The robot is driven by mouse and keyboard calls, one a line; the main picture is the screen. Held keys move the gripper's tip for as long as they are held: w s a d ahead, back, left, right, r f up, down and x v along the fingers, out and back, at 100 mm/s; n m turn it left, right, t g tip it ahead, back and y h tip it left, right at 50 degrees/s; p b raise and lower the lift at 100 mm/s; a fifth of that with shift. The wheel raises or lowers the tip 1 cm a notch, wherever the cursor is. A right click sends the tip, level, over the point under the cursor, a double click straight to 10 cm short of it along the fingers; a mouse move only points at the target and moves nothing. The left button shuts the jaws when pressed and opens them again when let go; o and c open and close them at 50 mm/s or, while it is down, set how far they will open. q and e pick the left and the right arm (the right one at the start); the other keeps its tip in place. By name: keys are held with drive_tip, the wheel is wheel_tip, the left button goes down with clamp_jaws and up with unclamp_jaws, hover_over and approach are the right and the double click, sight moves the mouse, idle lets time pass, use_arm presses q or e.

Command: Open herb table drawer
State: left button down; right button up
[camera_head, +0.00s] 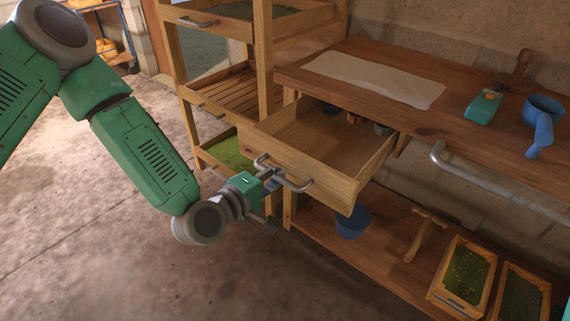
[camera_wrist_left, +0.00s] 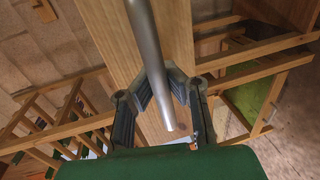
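The wooden herb table drawer (camera_head: 335,183) is pulled well out from under the left end of the herb table (camera_head: 430,120). Its inside shows, with small dark items at the back right. A grey bar handle (camera_head: 297,186) is on its front. My left gripper (camera_head: 268,181) is at the left part of this handle. In the left wrist view the fingers of the gripper (camera_wrist_left: 163,88) close in from both sides on the handle bar (camera_wrist_left: 150,50), which runs between them. The drawer front (camera_wrist_left: 110,40) lies behind. My right gripper is out of view.
A wooden rack (camera_head: 262,60) with trays stands left of the drawer. A cloth (camera_head: 375,80), a green tool (camera_head: 484,106) and a blue scoop (camera_head: 542,110) lie on the tabletop. The lower shelf holds a blue pot (camera_head: 352,222) and herb trays (camera_head: 466,272). The floor at left is clear.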

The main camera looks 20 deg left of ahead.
use_arm(q)
drive_tip(key=shift+s+d+f+h, duration=0.15)
drive_tip(key=shift+s+h, duration=0.15)
drive_tip(key=shift+s, duration=0.65)
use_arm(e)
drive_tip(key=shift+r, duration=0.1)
use_arm(q)
drive_tip(key=c, duration=1.5)
unclamp_jaws()
drive_tip(key=shift+c, duration=0.2)
drive_tip(key=shift+w+d, duration=0.15)
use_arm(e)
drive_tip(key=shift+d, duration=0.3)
use_arm(q)
drive_tip(key=v, duration=0.7)
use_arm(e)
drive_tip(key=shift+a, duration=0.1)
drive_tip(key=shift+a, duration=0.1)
